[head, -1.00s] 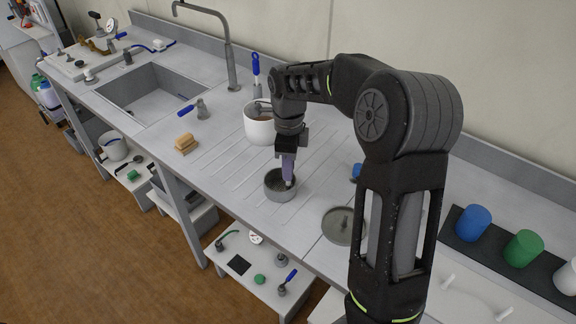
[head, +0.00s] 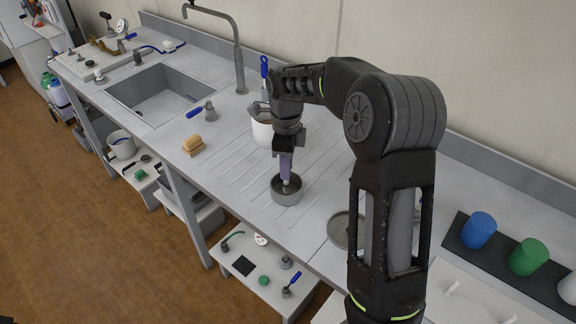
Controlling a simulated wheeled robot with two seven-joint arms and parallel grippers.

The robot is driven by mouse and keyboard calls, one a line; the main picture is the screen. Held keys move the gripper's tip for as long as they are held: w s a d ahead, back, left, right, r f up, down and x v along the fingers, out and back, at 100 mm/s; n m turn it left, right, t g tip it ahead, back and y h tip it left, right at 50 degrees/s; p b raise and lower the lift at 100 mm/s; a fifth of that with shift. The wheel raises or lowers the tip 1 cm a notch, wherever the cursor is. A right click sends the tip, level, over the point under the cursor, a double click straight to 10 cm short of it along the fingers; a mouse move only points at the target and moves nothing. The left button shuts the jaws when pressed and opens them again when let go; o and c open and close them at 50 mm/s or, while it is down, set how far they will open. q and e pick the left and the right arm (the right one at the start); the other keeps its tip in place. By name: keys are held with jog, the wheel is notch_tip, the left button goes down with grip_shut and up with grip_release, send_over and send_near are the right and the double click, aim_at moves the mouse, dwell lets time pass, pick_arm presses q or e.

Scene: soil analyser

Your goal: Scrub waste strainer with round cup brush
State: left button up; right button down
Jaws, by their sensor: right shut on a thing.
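A round grey metal cup, which looks like the waste strainer (head: 286,198), stands on the ribbed drainboard in the middle of the head view. My right gripper (head: 286,156) is directly above it, pointing down. It is shut on a slim lavender handle with a pale lower end, likely the round cup brush (head: 286,168). The lower end is inside the strainer's rim. The brush head and any contact with the strainer's floor are hidden or too small to tell. My left gripper is not in view.
A white pot (head: 262,132) stands close behind my right gripper. A tan sponge block (head: 194,145) and a blue-handled tool (head: 203,110) lie left. A grey disc lid (head: 341,230) lies right, partly behind my arm. The sink (head: 150,92) is at upper left.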

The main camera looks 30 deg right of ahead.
jog(key=shift+w+a+f+p, duration=0.1)
jog(key=shift+w+a+p, duration=0.15)
jog(key=shift+w, duration=0.3)
jog(key=shift+w+a+p, duration=0.1)
jog(key=shift+w+a, duration=0.15)
jog(key=shift+w, duration=0.3)
jog(key=shift+a, duration=0.1)
jog(key=shift+s+d, duration=0.2)
jog(key=shift+s, duration=0.05)
jog(key=shift+s+d, duration=0.25)
jog(key=shift+s, duration=0.2)
jog(key=shift+s+d, duration=0.2)
jog(key=shift+s, duration=0.25)
